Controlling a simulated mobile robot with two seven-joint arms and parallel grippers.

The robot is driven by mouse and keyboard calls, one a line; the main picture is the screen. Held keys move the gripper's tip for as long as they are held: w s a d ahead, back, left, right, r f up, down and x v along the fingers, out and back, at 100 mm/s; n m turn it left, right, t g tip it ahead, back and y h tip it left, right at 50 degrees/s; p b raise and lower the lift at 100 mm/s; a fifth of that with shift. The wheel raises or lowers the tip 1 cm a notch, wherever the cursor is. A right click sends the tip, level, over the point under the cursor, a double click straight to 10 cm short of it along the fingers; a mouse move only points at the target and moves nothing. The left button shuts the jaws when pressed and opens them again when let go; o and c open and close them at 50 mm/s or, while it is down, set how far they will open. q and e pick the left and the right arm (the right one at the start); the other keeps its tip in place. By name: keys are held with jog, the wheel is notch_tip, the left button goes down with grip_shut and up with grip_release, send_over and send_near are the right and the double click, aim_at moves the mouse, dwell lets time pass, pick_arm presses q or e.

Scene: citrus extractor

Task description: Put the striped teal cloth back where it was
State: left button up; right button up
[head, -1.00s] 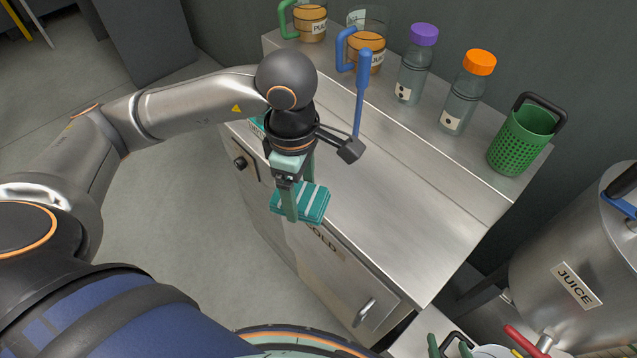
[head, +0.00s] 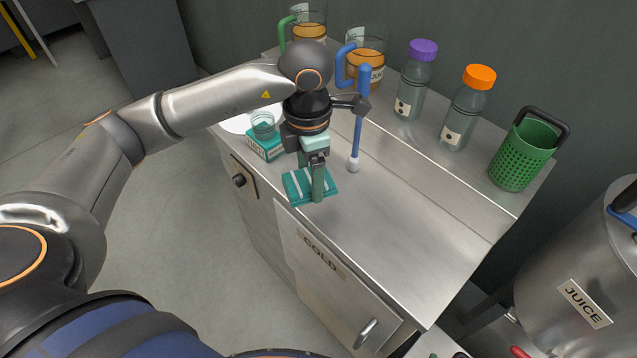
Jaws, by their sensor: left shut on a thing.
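The striped teal cloth (head: 299,187) is a folded pad with pale stripes. It is in my left gripper (head: 317,190), which points down with its green fingers shut on it. The cloth is at or just above the steel counter (head: 400,225), near its front edge; I cannot tell whether it touches. My right gripper is not in view.
Left of the cloth are a teal box (head: 266,146), a small glass (head: 263,124) and a white plate (head: 237,124). Bottles (head: 413,82), jugs and a green basket (head: 520,155) line the back shelf. The counter's right part is clear.

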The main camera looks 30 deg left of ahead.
pick_arm(q)
jog(key=w+f, duration=0.1)
jog(key=f, duration=0.1)
jog(key=w+f, duration=0.3)
jog(key=f, duration=0.1)
jog(key=shift+w+a, duration=0.35)
jog(key=shift+a, duration=0.05)
jog(key=shift+f, duration=1.45)
jog(key=shift+f, duration=0.1)
jog(key=shift+f, duration=0.15)
jog(key=o, duration=1.2)
jog(key=shift+c, duration=0.2)
notch_tip(320, 180, up, 12)
jog(key=shift+r, duration=0.25)
